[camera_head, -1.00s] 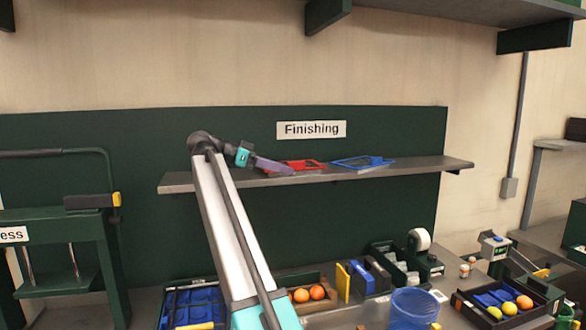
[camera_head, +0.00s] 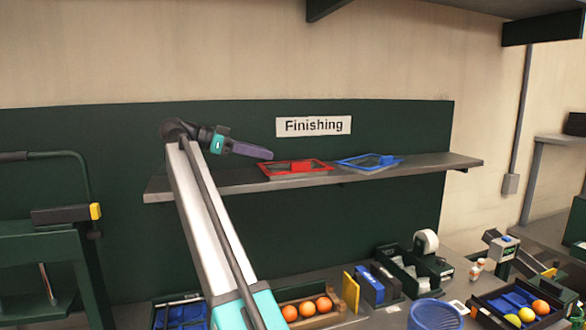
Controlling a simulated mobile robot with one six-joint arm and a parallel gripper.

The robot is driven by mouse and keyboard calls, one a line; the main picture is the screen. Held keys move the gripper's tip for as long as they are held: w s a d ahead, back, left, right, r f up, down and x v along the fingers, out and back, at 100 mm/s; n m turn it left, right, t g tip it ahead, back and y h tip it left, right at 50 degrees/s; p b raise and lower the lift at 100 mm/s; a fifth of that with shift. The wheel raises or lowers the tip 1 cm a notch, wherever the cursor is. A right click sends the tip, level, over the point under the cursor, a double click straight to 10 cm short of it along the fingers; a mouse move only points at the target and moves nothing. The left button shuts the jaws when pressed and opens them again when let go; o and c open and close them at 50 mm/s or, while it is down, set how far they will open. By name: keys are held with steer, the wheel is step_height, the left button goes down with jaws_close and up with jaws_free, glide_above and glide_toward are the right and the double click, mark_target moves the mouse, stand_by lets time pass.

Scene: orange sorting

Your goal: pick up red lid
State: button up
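The red lid (camera_head: 280,171) lies on the grey shelf (camera_head: 222,184) under the "Finishing" sign. It looks like a flat red frame with a raised red part at its right side. My gripper (camera_head: 268,155) is just left of and slightly above the red lid, with its purple fingers pointing right and a little down. The fingers appear as one bar from this side, so I cannot tell whether they are open. The gripper seems apart from the lid, and the lid is in full view.
A similar blue lid (camera_head: 384,165) lies on the shelf close to the right of the red one. The sign (camera_head: 313,126) is on the green panel behind. Below are a wooden box with oranges (camera_head: 325,304), a blue basket (camera_head: 435,316) and a black tray (camera_head: 490,306). The shelf's right end is clear.

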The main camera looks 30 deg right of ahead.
mark_target(286, 171)
steer(key=shift+w+a+f, duration=0.1)
steer(key=shift+w+a, duration=0.05)
steer(key=shift+w, duration=0.25)
steer(key=shift+s, duration=0.2)
steer(key=shift+w+d, duration=0.1)
steer(key=shift+d, duration=0.2)
steer(key=b+x, duration=0.4)
steer(key=x, duration=0.2)
steer(key=shift+d+f+b, duration=0.25)
steer(key=shift+d+b, duration=0.05)
steer(key=shift+b, duration=0.05)
steer(key=shift+s+d+f, duration=0.1)
steer(key=shift+s+d, duration=0.25)
steer(key=shift+d, duration=0.4)
steer(key=shift+b, duration=0.35)
